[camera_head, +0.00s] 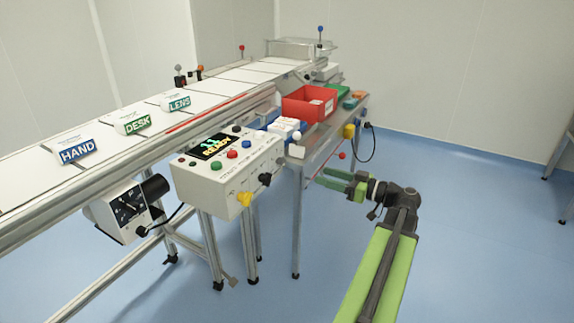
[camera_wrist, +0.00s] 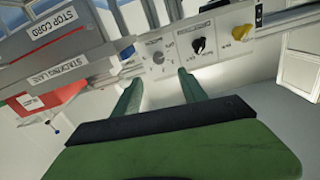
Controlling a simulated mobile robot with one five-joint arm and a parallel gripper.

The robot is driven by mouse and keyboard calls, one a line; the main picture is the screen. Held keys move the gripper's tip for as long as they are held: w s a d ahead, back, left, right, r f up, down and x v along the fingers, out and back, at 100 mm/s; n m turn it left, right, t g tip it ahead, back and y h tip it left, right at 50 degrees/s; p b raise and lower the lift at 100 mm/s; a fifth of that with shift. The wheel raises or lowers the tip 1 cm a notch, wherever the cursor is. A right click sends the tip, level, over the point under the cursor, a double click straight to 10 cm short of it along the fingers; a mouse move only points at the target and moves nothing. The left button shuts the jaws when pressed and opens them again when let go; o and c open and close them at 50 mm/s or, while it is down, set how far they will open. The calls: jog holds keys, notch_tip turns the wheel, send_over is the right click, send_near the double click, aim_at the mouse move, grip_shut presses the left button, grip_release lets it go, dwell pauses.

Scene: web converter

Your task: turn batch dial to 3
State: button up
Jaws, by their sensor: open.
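My gripper (camera_head: 321,175) has two green fingers that stand apart, with nothing between them. In the head view it is right of the white control box (camera_head: 225,172), pointing left. In the wrist view my gripper (camera_wrist: 158,77) points at a pale panel on the box. A round grey dial (camera_wrist: 158,57) with small marks shows just beyond the gap between the fingertips. I cannot read its label or setting, nor confirm it is the batch dial. A black knob (camera_wrist: 198,45) and a yellow knob (camera_wrist: 240,32) lie to its right. The head view shows the black knob (camera_head: 264,179) and yellow knob (camera_head: 244,199).
A conveyor (camera_head: 222,88) runs above and behind the box, with HAND, DESK and LENS signs. A red bin (camera_head: 309,103) is on the table right of the box. STOP CORD (camera_wrist: 55,20) and STACKING LANE (camera_wrist: 57,70) labels show at left. Open floor lies right of my arm.

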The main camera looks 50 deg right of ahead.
aim_at(284, 163)
jog(key=x, duration=1.4)
jog(key=shift+w+d, duration=0.1)
jog(key=shift+w, duration=0.15)
